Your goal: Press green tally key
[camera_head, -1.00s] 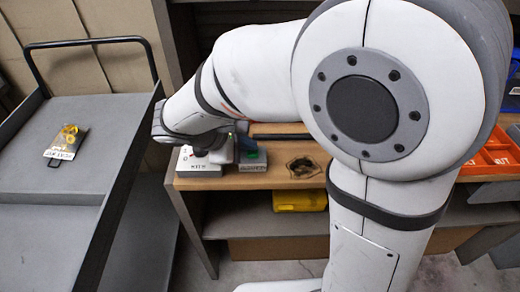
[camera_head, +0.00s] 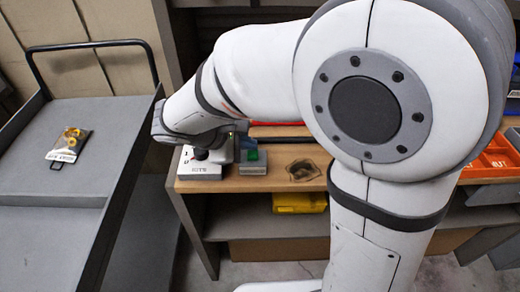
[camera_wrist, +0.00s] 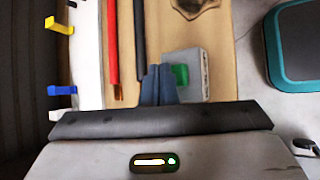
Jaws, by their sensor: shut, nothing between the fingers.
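The green tally key (camera_head: 253,154) sits on a small grey box (camera_head: 253,168) on the wooden bench, just right of my gripper in the head view. In the wrist view the green key (camera_wrist: 181,75) shows on its pale grey box (camera_wrist: 197,62), right beside my fingertips. My gripper (camera_wrist: 158,70) is shut and empty, its two dark fingers together. The fingers overlap the left part of the box in that view. I cannot tell whether they touch it.
A red bar (camera_wrist: 113,40) and a dark bar (camera_wrist: 139,40) lie nearby. A dark stain (camera_head: 303,170) marks the bench. A cart (camera_head: 100,110) with a small bag (camera_head: 68,146) stands left.

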